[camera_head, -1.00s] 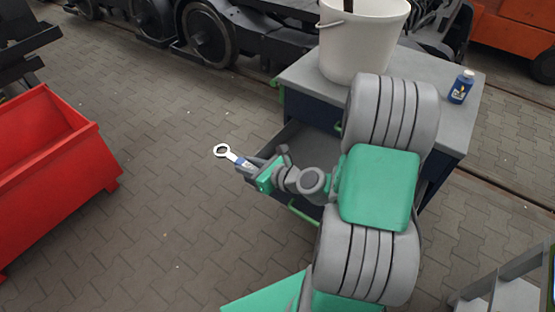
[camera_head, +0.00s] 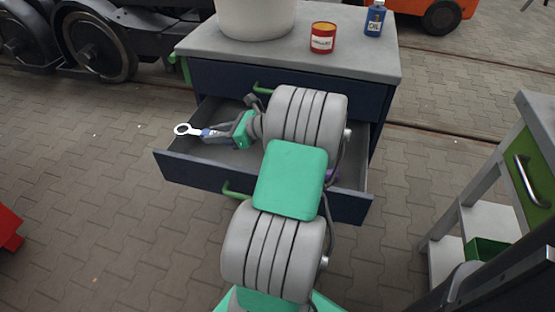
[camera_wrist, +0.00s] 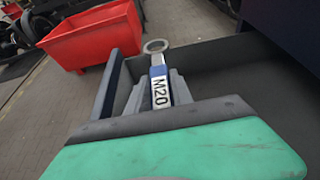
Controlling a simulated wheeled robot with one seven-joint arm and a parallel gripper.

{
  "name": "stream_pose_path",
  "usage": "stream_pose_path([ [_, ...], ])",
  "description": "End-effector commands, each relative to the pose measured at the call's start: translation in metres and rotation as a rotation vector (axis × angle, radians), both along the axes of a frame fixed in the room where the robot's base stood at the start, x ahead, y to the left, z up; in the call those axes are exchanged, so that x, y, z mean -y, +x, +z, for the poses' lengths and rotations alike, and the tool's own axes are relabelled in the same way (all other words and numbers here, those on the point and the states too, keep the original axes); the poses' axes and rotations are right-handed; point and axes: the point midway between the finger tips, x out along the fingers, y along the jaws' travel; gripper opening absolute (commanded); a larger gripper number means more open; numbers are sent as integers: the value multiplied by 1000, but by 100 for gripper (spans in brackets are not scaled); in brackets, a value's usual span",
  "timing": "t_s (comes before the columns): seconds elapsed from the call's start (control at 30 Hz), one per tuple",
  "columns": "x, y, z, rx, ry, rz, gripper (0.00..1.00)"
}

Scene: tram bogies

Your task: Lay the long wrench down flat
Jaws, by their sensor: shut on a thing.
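The long wrench (camera_head: 188,129) has a pale ring end and a blue part with a white label reading M20. It also shows in the wrist view (camera_wrist: 158,58). My gripper (camera_head: 212,133) is shut on the wrench, and its two grey fingers (camera_wrist: 160,90) flank the labelled part. The wrench sticks out ahead of the fingers, with its ring near the left wall of the open drawer (camera_head: 190,172) in the head view. The rest of the wrench is hidden by my gripper. Whether the wrench touches the drawer cannot be told.
A dark blue cabinet (camera_head: 300,80) holds the open drawer. On its grey top stand a white bucket (camera_head: 254,18), a red tin (camera_head: 322,38) and a blue bottle (camera_head: 375,20). A purple thing (camera_head: 331,176) is partly visible in the drawer. A red container (camera_wrist: 95,38) stands beyond.

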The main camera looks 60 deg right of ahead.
Motion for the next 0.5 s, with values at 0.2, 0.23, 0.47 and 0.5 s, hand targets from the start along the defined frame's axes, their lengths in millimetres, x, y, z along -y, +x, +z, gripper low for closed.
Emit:
stream_pose_path([
  [0.2,18,-13,-25,2,1,-11,0],
  [0.23,17,-13,-31,1,2,-12,0],
  [0.47,18,-13,-71,1,0,-13,0],
  [0.5,18,-13,-80,1,1,-12,0],
])
